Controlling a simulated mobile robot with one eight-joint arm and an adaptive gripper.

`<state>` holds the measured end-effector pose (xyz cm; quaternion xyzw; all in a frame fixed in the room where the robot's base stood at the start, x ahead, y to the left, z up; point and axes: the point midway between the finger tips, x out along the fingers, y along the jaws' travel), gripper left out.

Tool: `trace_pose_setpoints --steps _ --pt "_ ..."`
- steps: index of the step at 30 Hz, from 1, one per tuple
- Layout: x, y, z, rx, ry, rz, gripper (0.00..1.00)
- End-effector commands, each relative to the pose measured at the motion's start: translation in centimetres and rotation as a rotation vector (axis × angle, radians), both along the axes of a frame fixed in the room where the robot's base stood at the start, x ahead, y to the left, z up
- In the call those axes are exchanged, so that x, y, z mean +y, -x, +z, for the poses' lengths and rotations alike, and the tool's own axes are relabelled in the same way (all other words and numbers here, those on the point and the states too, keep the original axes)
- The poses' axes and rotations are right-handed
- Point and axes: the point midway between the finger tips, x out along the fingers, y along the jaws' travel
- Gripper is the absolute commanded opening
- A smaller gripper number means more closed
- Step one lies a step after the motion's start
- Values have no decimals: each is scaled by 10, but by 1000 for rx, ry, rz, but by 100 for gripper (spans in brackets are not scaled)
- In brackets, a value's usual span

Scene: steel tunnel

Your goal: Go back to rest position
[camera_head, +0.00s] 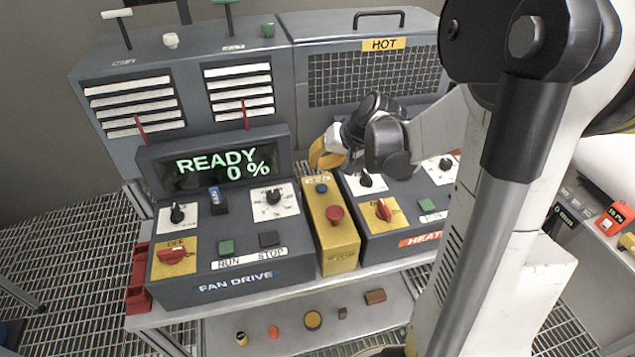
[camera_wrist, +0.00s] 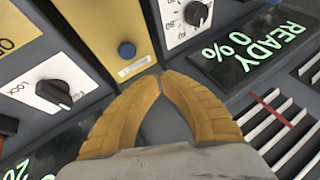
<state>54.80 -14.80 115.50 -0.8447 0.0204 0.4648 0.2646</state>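My gripper (camera_head: 322,155) is above the rear of the console, over the yellow panel (camera_head: 334,240) between the fan drive box and the heater box. In the wrist view its yellow fingers (camera_wrist: 160,78) meet at the tips, with nothing seen between them. A blue button (camera_wrist: 126,50) on the yellow panel is just beyond the fingertips in that view. I cannot tell whether the fingers touch any surface. My arm covers the right part of the head view.
The fan drive box (camera_head: 225,284) has a display (camera_head: 222,166) reading "READY 0 %". Behind stands a grey cabinet with a grille marked HOT (camera_head: 375,78). A red button (camera_head: 335,213) and red knobs stick up from the console. Small parts lie on the lower shelf (camera_head: 290,335).

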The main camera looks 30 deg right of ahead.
Motion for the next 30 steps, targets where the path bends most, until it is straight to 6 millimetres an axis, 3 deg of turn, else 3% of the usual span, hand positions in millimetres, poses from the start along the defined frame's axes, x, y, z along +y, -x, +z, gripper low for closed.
trace_pose_setpoints --steps 8,13,21,27,30 --pt "3 1 0 1 4 3 0" --pt "33 20 -1 13 57 38 0" --pt "107 98 -14 13 246 151 0" --pt "137 155 -39 -20 375 231 0" --pt "145 173 -49 -38 419 259 0"
